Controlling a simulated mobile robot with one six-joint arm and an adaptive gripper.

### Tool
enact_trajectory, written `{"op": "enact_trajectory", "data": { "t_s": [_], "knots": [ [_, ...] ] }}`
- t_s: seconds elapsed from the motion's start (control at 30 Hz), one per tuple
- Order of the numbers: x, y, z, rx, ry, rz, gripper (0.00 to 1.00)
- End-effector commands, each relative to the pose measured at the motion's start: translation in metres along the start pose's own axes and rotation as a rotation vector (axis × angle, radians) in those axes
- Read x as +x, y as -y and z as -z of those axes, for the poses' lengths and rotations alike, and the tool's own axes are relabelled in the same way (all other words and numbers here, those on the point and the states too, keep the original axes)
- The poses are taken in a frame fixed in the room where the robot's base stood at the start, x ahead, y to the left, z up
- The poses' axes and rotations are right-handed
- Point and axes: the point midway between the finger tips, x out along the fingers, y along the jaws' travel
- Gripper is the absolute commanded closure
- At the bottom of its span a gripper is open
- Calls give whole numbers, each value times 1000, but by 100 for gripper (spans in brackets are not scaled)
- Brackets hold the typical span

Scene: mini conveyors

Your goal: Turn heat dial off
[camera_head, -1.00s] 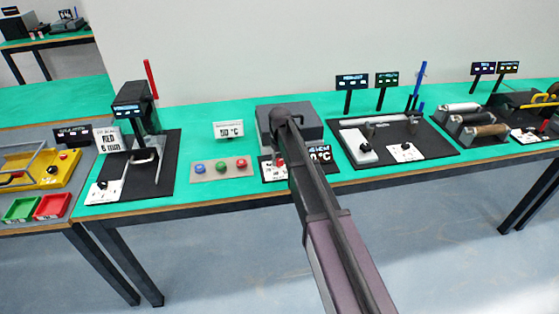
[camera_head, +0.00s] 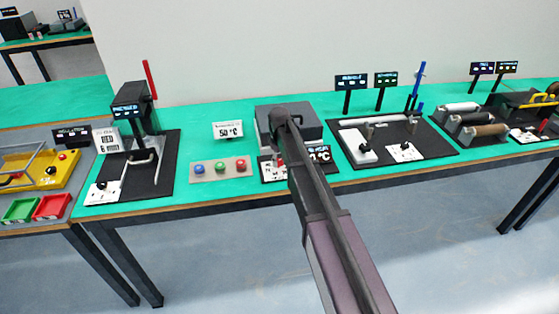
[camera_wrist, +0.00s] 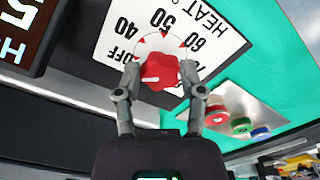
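The heat dial (camera_wrist: 159,71) is a red knob on a white plate (camera_wrist: 112,28) printed HEAT °C, with OFF, 40, 50, 60 and 70 around it, upside down in the wrist view. Its white mark lies toward the left, on the OFF side.
A grey heater block (camera_head: 305,122) stands behind the dial. A plate with blue, red and green buttons (camera_head: 220,178) lies to the left. A black press station (camera_head: 130,105) stands farther left.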

Motion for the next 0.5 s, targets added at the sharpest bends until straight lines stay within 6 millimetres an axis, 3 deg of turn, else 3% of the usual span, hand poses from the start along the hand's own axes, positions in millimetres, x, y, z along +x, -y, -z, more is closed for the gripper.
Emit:
{"op": "enact_trajectory", "data": {
  "t_s": [0.03, 0.1, 0.13, 0.5],
  "knots": [
    [0, 0, 0, -1, 1, 0, 37],
    [0, 0, 0, -1, 1, 0, 16],
    [0, 0, 0, -1, 1, 0, 15],
    [0, 0, 0, 1, 0, 0, 15]
  ]
}}
